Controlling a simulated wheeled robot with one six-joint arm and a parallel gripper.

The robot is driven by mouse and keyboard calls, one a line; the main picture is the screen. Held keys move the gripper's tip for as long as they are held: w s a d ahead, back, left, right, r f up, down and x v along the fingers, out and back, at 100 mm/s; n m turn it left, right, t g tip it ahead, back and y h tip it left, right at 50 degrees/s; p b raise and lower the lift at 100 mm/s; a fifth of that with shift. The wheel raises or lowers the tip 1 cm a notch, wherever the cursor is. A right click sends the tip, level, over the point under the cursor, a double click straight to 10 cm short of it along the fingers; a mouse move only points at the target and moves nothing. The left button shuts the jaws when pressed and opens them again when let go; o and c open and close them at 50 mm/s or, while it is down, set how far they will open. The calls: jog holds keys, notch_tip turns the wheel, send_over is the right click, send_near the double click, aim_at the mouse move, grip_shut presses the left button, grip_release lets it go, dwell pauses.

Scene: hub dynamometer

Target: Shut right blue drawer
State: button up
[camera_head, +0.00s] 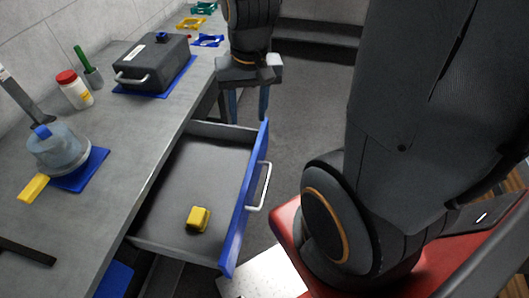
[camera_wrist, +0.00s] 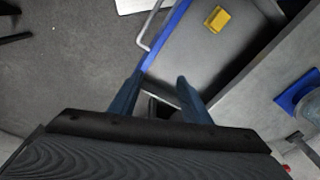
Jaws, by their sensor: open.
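The blue-fronted drawer (camera_head: 242,208) stands pulled out from the grey counter, with a silver bar handle (camera_head: 260,188) on its front. A yellow block (camera_head: 198,218) lies inside on the grey drawer floor. My gripper (camera_head: 249,100) points down beyond the drawer's far end, its two blue fingers apart and empty. In the wrist view my gripper (camera_wrist: 160,88) straddles the line of the drawer's end near the blue front (camera_wrist: 165,40). I cannot tell whether a finger touches the drawer. The handle also shows in the wrist view (camera_wrist: 147,28), and the yellow block (camera_wrist: 217,18) too.
On the counter (camera_head: 120,140) stand a dark grey case (camera_head: 153,64) on a blue mat, a red-capped jar (camera_head: 74,90), a green-handled tool (camera_head: 88,67) and a clear container (camera_head: 58,150) on a blue mat. The floor (camera_head: 310,95) beyond the drawer is clear.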

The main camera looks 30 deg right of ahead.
jog(key=w+d+f+m+b, duration=0.1)
jog(key=d+f+m+b, duration=0.1)
jog(key=m, duration=0.1)
jog(key=w+d+f+m+b, duration=0.2)
jog(key=d+m, duration=0.1)
jog(key=w+d+f+m+b, duration=0.1)
jog(key=d+f+m+b, duration=0.1)
jog(key=d+f+m, duration=0.1)
jog(key=shift+w+d+m+y, duration=0.2)
jog(key=shift+m+y, duration=0.2)
jog(key=shift+m, duration=0.1)
grip_shut()
jog(key=w+d+f+m+y+b, duration=0.1)
jog(key=d+f+m+b, duration=0.2)
jog(key=d+m, duration=0.25)
jog(key=w+d+f+m+b, duration=0.2)
jog(key=d+f+m+b, duration=0.15)
jog(key=d+m, duration=0.2)
jog(key=w+a+f+m+b, duration=0.1)
jog(key=w+a+f, duration=0.3)
jog(key=f, duration=0.5)
jog(key=shift+a+f+m+t, duration=0.2)
jog(key=shift+f+m+t, duration=0.1)
jog(key=shift+f+m, duration=0.1)
